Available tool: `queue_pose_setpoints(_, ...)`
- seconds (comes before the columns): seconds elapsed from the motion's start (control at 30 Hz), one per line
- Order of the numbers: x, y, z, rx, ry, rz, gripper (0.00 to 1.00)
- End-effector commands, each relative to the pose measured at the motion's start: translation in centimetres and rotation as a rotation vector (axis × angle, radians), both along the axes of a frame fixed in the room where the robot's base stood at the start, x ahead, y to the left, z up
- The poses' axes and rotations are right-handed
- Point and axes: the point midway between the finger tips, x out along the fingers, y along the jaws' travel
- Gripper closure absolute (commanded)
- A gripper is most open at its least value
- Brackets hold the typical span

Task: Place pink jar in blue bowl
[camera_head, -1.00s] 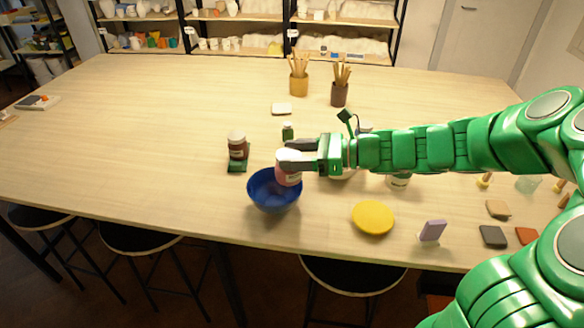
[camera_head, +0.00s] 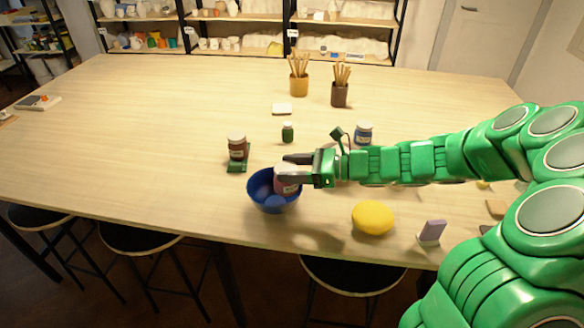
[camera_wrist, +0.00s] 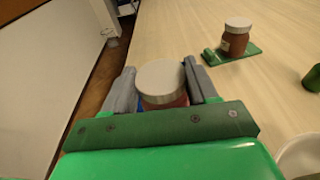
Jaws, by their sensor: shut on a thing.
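My gripper (camera_head: 292,174) is shut on the pink jar (camera_head: 287,186), with a finger on either side of it. The jar has a pale lid, and it also shows between the fingers in the wrist view (camera_wrist: 162,84). The blue bowl (camera_head: 265,202) stands on the table near its front edge. The jar is at the right side of the bowl's opening, its lower part hidden behind the near rim. I cannot tell whether it touches the bowl's bottom. In the wrist view only a little blue shows beside the jar.
A brown jar (camera_head: 237,147) stands on a green piece (camera_head: 237,167) left of the bowl. A green bottle (camera_head: 288,132), a blue-labelled jar (camera_head: 364,132) and brush pots (camera_head: 299,84) stand behind.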

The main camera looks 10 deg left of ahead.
Motion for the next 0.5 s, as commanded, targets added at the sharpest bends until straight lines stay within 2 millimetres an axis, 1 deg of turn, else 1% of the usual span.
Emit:
queue_pose_setpoints(0.17,0.0,0.0,-0.05,0.001,0.0,0.0,1.0)
queue_pose_setpoints(0.5,0.0,0.01,-0.81,0.001,0.001,0.0,1.0)
